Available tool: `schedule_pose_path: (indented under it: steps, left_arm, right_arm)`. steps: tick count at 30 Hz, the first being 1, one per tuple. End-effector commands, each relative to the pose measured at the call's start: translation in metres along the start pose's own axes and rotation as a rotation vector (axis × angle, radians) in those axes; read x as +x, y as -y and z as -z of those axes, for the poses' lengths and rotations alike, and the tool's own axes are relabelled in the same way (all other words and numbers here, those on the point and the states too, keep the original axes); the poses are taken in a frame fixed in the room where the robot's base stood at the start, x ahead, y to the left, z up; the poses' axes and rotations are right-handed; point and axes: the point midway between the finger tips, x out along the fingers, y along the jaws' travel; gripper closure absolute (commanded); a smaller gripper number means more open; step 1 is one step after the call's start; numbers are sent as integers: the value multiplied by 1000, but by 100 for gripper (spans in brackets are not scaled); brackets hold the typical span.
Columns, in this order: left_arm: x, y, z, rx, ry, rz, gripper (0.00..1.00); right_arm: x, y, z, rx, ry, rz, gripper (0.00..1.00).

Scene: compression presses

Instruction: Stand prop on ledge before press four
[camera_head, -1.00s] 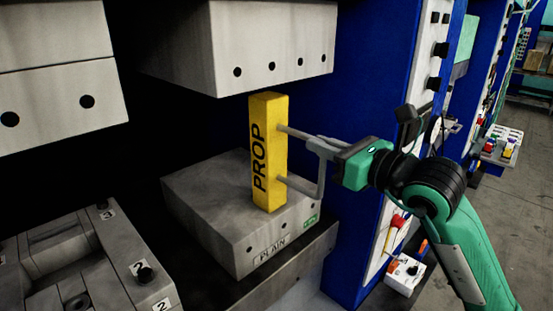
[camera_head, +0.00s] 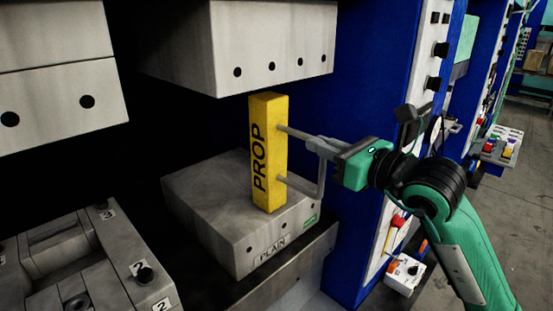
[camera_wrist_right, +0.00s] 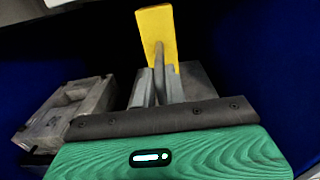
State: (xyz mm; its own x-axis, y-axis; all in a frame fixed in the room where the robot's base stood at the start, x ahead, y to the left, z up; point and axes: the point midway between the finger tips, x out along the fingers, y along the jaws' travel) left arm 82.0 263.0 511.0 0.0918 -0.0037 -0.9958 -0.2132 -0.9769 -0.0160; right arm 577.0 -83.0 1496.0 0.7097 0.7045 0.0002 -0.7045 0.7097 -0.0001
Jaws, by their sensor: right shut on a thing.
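The yellow prop (camera_head: 267,150), a square post marked PROP with a grey handle on its right side, stands upright at the front part of the grey block labelled PLAIN (camera_head: 225,225). Its top is near the upper grey block (camera_head: 265,50), and I cannot tell whether there is a gap. My right gripper (camera_head: 335,152) is shut on the prop's handle from the right. In the right wrist view the prop (camera_wrist_right: 157,35) rises beyond the gripper's fingers (camera_wrist_right: 160,88). My left gripper is not in view.
A grey die with numbered tags (camera_head: 115,250) sits at the lower left under another upper block (camera_head: 60,100). A blue press column (camera_head: 365,110) with knobs stands close behind my right gripper. A small control box (camera_head: 404,272) is below my right arm. Open floor lies at the right.

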Motion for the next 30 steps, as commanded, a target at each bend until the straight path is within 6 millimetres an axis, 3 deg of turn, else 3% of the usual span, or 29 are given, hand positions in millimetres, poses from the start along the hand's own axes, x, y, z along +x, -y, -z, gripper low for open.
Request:
schedule_pose_path:
  steps: [30]
  left_arm:
    - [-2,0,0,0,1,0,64]
  right_arm:
    - [-2,0,-14,-1,5,0,100]
